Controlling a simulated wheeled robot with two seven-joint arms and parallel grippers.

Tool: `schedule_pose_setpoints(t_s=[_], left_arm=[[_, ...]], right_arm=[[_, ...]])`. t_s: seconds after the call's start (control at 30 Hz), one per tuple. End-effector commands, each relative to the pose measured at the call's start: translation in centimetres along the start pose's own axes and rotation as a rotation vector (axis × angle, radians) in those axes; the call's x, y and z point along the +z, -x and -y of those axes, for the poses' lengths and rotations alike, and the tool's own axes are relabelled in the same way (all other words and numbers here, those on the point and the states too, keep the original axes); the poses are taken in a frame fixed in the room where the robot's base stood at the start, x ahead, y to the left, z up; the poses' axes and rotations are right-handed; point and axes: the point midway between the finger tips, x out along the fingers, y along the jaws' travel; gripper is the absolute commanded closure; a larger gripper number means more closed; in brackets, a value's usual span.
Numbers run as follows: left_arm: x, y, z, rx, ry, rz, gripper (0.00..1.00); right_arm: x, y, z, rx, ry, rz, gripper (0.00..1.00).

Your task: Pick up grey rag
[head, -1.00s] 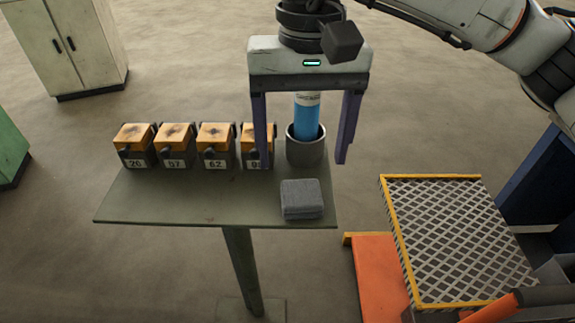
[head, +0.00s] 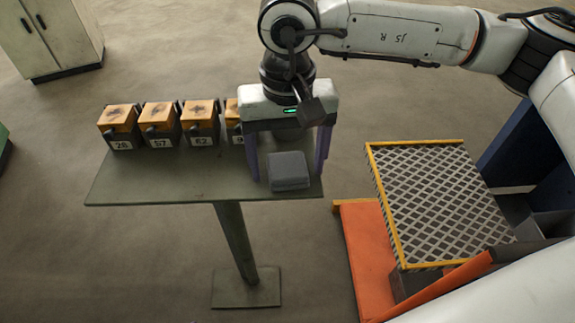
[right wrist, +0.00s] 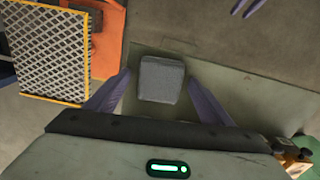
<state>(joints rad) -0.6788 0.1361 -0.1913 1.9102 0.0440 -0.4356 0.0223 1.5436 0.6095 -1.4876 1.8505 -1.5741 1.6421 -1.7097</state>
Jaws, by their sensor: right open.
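The grey rag (head: 289,170) is a folded, squarish pad lying flat near the front right corner of the green table (head: 160,190). My right gripper (head: 288,182) is open and empty, over the rag, with one finger on each side of it. In the right wrist view the rag (right wrist: 161,79) shows between the two spread fingers, with a gap on both sides. I cannot tell how far the fingertips are above the table top. Two purple fingertips at the top edge of the right wrist view look like my left gripper (right wrist: 246,7); the head view does not show it.
Several numbered orange-topped boxes (head: 159,117) stand along the table's back edge; the rightmost is partly hidden by my right gripper. A mesh-topped platform (head: 435,205) with a yellow rim and an orange base (head: 368,255) stand to the right. A cabinet (head: 50,35) is at the back left.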

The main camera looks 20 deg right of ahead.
Motion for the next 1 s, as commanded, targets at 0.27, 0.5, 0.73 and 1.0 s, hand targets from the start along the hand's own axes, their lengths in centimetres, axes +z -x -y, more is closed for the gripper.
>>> schedule_pose_setpoints(t_s=[0.27, 0.5, 0.73, 1.0], left_arm=[[0.0, 0.0, 0.0, 0.0, 0.0, -0.001, 0.69], [0.3, 0.1, -0.1, 0.0, 0.001, 0.005, 0.69], [0.7, 0.0, -0.1, 0.0, 0.002, 0.009, 0.69], [1.3, -0.5, 0.0, 0.0, 0.002, 0.011, 0.69]], right_arm=[[0.0, 0.0, 0.0, 0.0, 0.0, 0.0, 0.47], [0.0, 0.0, 0.0, 0.0, 0.0, 0.0, 0.69], [-0.1, 0.8, 0.1, -0.002, -0.001, -0.001, 0.7], [-0.1, 6.0, 0.1, -0.003, -0.001, -0.004, 0.7]])
